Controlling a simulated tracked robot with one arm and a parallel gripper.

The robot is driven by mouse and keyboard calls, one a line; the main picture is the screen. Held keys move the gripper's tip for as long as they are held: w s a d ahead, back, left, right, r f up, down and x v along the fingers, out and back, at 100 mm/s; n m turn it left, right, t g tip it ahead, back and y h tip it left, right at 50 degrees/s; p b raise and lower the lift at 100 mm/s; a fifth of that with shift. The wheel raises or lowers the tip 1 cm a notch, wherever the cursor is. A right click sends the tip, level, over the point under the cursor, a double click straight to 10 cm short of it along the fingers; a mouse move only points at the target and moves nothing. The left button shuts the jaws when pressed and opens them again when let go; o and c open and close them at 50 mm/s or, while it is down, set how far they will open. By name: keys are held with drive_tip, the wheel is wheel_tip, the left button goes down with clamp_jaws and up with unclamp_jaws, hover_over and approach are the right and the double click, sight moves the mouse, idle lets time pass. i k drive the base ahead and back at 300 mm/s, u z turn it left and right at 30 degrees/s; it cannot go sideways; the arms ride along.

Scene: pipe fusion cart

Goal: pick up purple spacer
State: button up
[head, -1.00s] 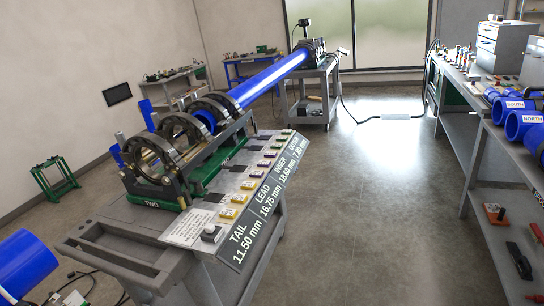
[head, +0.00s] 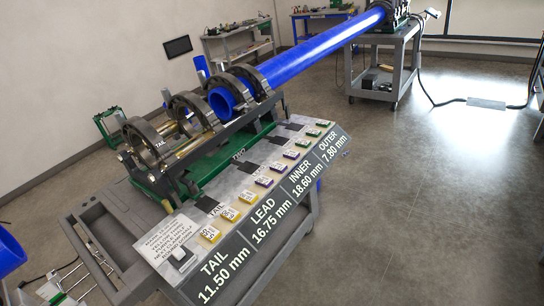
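Several small spacer blocks with pale labelled tops stand in a row on the cart's sloping panel. Purple-edged spacers, among them one purple spacer (head: 264,181) and another purple spacer (head: 290,155), are in the middle of the row. Yellow spacers (head: 210,233) are at the near end, and green-edged ones (head: 322,124) are at the far end. The labels on the blocks are too small to read. My gripper is not in view.
The pipe clamp machine (head: 190,125) with its rings stands behind the row, holding a long blue pipe (head: 320,50). A dark sign (head: 260,225) reads TAIL, LEAD, INNER, OUTER with sizes. Open floor lies right.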

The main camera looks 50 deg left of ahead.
sight(277, 167)
drive_tip(key=u, duration=0.45)
drive_tip(key=i, duration=1.2)
drive_tip(key=u, duration=1.2)
drive_tip(key=i, duration=0.75)
drive_tip(key=u, duration=0.3)
drive_tip(key=k, duration=0.9)
drive_tip(key=u, duration=0.15)
drive_tip(key=i, duration=0.9)
drive_tip(key=z, duration=0.05)
